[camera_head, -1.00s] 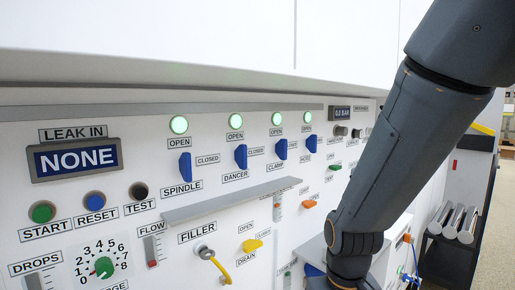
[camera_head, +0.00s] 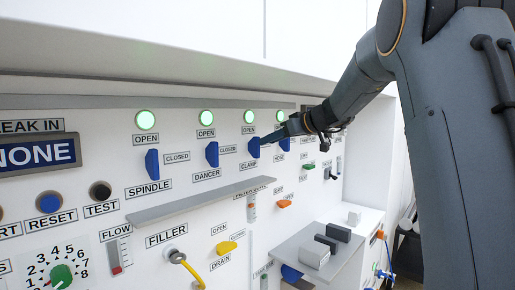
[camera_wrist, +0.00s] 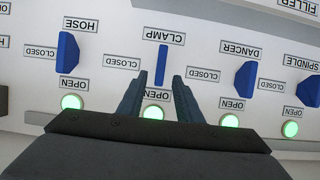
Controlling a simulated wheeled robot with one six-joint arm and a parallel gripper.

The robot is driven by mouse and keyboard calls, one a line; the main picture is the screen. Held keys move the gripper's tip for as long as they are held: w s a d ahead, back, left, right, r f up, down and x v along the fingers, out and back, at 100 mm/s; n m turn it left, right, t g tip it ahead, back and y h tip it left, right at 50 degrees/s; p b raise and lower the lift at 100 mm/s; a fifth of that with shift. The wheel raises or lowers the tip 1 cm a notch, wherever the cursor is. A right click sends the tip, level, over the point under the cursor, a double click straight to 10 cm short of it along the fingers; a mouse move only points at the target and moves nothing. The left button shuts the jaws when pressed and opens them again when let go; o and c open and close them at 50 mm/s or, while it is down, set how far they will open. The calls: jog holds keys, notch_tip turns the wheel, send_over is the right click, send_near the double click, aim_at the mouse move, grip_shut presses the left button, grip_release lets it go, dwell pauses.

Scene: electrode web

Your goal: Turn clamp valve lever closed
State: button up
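The clamp valve lever (camera_head: 254,147) is a blue handle above the CLAMP label, with its OPEN label and a lit green lamp (camera_head: 250,117) above it. In the wrist view, which is upside down, the lever (camera_wrist: 160,66) appears as a narrow upright blue bar, in line with its OPEN label. My gripper (camera_head: 272,138) reaches the lever from the right. In the wrist view my gripper's two fingers (camera_wrist: 161,76) are apart, with the lever's near end in the gap between their tips. I cannot tell whether either finger touches it.
The dancer lever (camera_head: 212,154) and hose lever (camera_head: 284,145) stand close on either side, each under a lit green lamp. A ledge (camera_head: 200,202) juts out below. A grey shelf (camera_head: 290,258) with several small blocks stands at lower right.

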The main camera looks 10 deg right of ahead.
aim_at(257, 145)
jog(key=p+x, duration=0.2)
jog(key=x, duration=0.5)
jog(key=shift+w+a+f, duration=0.1)
jog(key=shift+f, duration=0.05)
grip_shut()
